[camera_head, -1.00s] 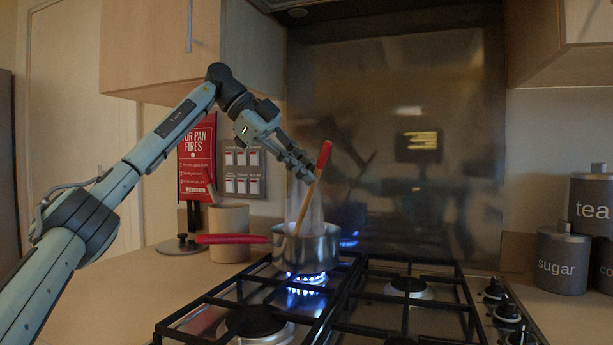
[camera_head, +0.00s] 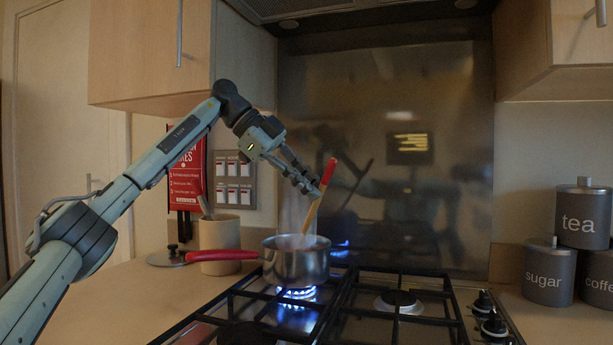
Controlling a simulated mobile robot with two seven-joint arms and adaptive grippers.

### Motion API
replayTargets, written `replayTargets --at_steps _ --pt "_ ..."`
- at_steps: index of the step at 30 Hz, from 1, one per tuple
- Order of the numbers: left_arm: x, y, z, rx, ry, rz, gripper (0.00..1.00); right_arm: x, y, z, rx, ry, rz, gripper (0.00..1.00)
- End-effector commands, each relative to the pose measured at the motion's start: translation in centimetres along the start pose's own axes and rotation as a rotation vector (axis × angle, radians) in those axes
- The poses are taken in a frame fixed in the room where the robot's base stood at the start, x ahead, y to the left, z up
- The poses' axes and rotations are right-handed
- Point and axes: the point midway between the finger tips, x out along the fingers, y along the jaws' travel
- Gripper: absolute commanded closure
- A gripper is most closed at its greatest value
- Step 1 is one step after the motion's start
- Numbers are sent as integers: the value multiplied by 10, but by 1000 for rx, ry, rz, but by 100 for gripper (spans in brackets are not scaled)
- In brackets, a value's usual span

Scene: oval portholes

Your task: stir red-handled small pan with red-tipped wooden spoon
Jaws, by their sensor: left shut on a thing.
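The small steel pan (camera_head: 297,264) with a red handle (camera_head: 222,255) sits on the back left burner over a lit blue flame (camera_head: 297,293). Its handle points left. The wooden spoon (camera_head: 312,216) with a red tip (camera_head: 328,172) stands tilted in the pan, its lower end hidden inside and its red end leaning up to the right. My left gripper (camera_head: 316,189) is above the pan, shut on the spoon just below the red part. Pale steam rises around the spoon. My right gripper is not in view.
Grey canisters, tea (camera_head: 582,215) and sugar (camera_head: 549,273), stand at the right. Wall cupboards (camera_head: 150,50) hang above. The other burners, such as the right one (camera_head: 398,301), are empty.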

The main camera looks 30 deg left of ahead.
Motion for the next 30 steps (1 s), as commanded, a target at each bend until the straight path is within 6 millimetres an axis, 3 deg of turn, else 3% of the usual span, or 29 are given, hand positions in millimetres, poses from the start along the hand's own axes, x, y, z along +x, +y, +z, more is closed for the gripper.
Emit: replayTargets --at_steps 8,30 --pt "-2 -1 -2 2 1 -1 100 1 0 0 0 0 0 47" --pt "-63 -39 -52 1 1 -1 100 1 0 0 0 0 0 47"
